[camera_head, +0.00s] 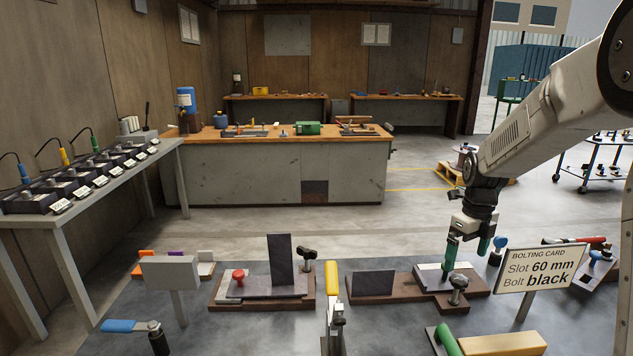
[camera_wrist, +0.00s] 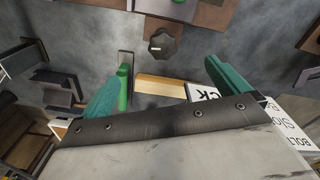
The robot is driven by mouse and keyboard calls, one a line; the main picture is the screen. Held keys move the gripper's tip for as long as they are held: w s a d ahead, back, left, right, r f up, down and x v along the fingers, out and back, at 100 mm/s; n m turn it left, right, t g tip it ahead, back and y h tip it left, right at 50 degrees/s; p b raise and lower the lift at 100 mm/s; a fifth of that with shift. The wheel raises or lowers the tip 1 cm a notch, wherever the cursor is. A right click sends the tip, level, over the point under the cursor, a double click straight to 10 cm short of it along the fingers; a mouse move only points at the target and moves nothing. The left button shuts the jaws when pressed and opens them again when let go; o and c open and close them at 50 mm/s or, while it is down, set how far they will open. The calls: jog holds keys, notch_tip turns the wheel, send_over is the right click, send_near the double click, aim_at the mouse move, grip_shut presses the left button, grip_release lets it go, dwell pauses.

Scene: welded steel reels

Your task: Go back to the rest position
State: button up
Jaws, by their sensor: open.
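My gripper (camera_head: 467,254) hangs from the arm at the right of the head view, its two green fingers pointing down. It is above or beside the right-hand fixture (camera_head: 385,286), a brown base with a grey upright plate and a dark knob (camera_head: 458,283); the exact height is hard to tell. In the wrist view the gripper (camera_wrist: 165,85) has its green fingers wide apart with nothing held between them. A dark knob (camera_wrist: 162,44) shows beyond the fingertips there. The bolting card (camera_head: 541,268), reading slot 60 mm and bolt black, stands just right of the gripper.
The left fixture (camera_head: 262,286) carries a tall dark plate and a red knob. A yellow-handled clamp (camera_head: 332,290) stands between the fixtures. A blue-handled clamp (camera_head: 135,328), a green cylinder (camera_head: 447,339) and a wooden block (camera_head: 503,344) are near the front. A side table (camera_head: 90,180) holds labelled boxes.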

jog(key=s+a+r+n, duration=0.3)
jog(key=s+a+n, duration=0.1)
jog(key=s+n, duration=0.6)
jog(key=s+a+r+n+t, duration=0.1)
jog(key=s+a+r+n, duration=0.3)
jog(key=s+n, duration=0.6)
jog(key=s+a+r+n, duration=0.4)
jog(key=s+n, duration=0.7)
jog(key=s, duration=0.2)
jog(key=shift+s+r+t, duration=0.15)
jog(key=shift+s+t, duration=0.2)
jog(key=shift+t, duration=0.05)
